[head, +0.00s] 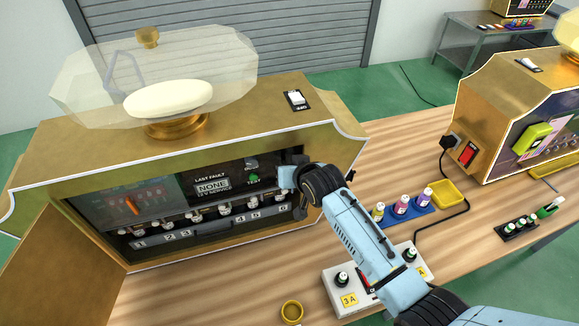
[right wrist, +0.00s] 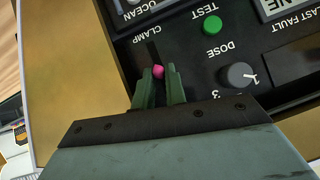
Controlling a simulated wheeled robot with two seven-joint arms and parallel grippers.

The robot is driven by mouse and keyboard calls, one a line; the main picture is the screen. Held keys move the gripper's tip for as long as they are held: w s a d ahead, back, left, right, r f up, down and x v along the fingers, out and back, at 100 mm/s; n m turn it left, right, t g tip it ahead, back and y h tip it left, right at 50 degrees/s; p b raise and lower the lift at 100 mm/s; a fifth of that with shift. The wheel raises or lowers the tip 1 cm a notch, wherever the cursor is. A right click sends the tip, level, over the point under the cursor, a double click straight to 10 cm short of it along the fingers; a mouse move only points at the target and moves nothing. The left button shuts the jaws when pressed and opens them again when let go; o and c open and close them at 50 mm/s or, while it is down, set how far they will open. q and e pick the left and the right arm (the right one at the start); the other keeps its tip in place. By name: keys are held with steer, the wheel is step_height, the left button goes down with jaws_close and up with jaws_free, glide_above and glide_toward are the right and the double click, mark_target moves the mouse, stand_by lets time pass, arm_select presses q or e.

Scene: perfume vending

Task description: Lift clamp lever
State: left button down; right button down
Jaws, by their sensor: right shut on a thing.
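The clamp lever's pink knob (right wrist: 158,71) shows in the right wrist view below the CLAMP label on the black panel (right wrist: 195,75). My right gripper (right wrist: 160,82) is shut on the lever, with one green finger on each side of the knob. In the head view my right gripper (head: 288,178) reaches into the right end of the open gold machine's front (head: 100,175), and the lever is hidden there. The green TEST button (right wrist: 211,25) and grey DOSE knob (right wrist: 237,76) are beside the lever on the panel. My left gripper is not in view.
Several nozzles stand above the numbered row (head: 215,228) inside the machine. A lowered gold flap (head: 60,260) is at left. A blue tray (head: 405,212) with bottles, a yellow tray (head: 450,194) and a white box (head: 340,298) are on the wooden table (head: 400,140) at right.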

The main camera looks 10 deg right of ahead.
steer(key=c, duration=1.5)
jaws_free()
steer(key=v, duration=1.3)
steer(key=shift+s+r, duration=0.1)
steer(key=shift+r, duration=0.05)
